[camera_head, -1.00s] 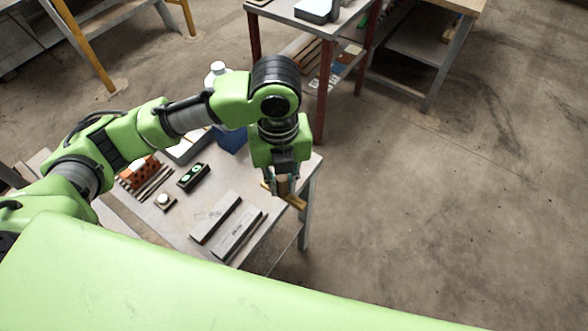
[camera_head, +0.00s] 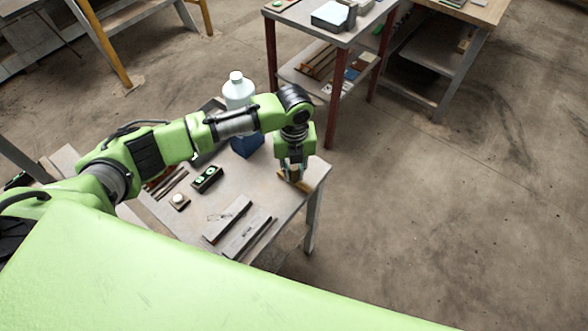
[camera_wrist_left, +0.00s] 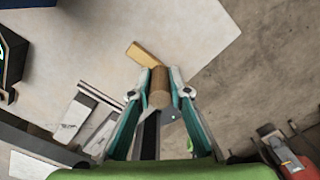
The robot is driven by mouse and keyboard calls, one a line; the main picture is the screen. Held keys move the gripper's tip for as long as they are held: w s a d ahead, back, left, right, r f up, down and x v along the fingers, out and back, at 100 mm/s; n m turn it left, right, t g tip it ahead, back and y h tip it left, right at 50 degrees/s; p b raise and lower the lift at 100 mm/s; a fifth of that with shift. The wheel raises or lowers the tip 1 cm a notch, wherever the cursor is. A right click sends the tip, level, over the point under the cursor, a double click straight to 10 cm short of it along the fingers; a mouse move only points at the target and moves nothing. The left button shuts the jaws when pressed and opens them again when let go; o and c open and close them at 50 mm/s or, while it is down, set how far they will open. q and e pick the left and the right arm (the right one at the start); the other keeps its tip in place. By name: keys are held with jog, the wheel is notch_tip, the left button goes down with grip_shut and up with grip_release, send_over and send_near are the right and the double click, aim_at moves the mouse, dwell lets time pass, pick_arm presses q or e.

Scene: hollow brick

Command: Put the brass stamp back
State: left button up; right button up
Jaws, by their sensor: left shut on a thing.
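The brass stamp (camera_head: 304,185) is a yellowish brass bar with a brown round handle. It is at the far right corner of the grey table (camera_head: 262,190). My left gripper (camera_head: 293,171) points down and is shut on the handle. In the left wrist view, the fingers (camera_wrist_left: 159,88) press on both sides of the brown handle, and the stamp's bar (camera_wrist_left: 147,54) shows just beyond it. I cannot tell whether the bar touches the tabletop. My right gripper is not in view.
Two long grey blocks (camera_head: 228,219) lie near the table's front edge. A black box with green round marks (camera_head: 207,179) and a small round-topped piece (camera_head: 179,201) lie left. A white bottle (camera_head: 238,91) and blue container (camera_head: 246,144) stand behind my arm. Bare floor lies right.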

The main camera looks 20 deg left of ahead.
pick_arm(q)
jog(key=shift+f, duration=0.2)
jog(key=shift+f, duration=0.2)
jog(key=o, duration=0.9)
jog(key=shift+c, duration=0.2)
jog(key=shift+r, duration=0.3)
notch_tip(320, 180, up, 12)
jog(key=b, duration=0.2)
jog(key=shift+b, duration=0.35)
jog(key=shift+f, duration=0.1)
